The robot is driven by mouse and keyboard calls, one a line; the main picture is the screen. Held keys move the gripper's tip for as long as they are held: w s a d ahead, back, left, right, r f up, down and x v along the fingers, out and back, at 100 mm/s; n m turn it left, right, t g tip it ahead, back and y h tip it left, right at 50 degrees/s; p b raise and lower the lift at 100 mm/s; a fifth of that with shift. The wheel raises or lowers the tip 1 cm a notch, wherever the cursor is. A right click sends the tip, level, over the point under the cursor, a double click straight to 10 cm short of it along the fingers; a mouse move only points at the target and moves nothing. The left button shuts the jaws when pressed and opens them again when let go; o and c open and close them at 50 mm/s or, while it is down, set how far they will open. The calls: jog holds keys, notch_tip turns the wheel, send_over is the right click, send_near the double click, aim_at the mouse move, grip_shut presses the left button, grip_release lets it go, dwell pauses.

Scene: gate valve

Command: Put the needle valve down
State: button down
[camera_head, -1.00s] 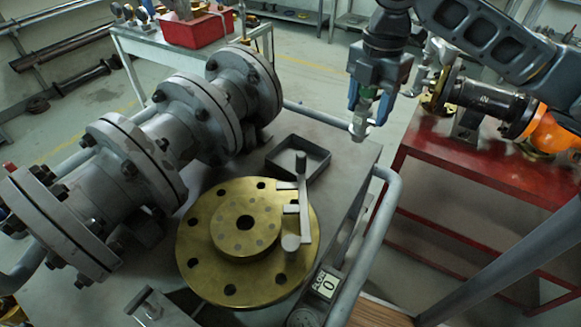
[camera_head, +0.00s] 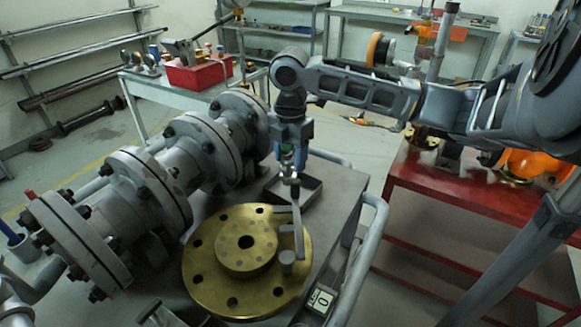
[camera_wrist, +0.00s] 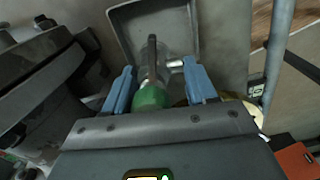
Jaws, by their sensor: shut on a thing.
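My gripper (camera_head: 289,155) is shut on the needle valve (camera_head: 290,173), a small silver body with a green part. The valve hangs below the blue fingers. The wrist view shows the green part of the valve (camera_wrist: 153,96) between the two blue fingers of my gripper (camera_wrist: 160,85). In the head view, the gripper and valve overlap the left part of a shallow dark grey tray (camera_head: 312,190). The tray (camera_wrist: 126,25) also lies behind the valve in the wrist view. I cannot tell how much height is left between valve and tray.
A brass flange (camera_head: 210,285) lies on the grey cart in front of the tray, with an upright grey bracket (camera_head: 297,225) at its right edge. A large flanged gate valve (camera_head: 150,190) fills the left side. A cart handrail (camera_head: 362,255) and a red table (camera_head: 430,195) stand right.

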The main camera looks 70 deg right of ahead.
aim_at(291, 159)
jog(key=shift+f, duration=1.9)
jog(key=shift+f, duration=0.15)
jog(key=shift+c, duration=1.7)
grip_release()
notch_tip(291, 159, up, 12)
jog(key=shift+r, duration=0.15)
jog(key=shift+s, duration=0.1)
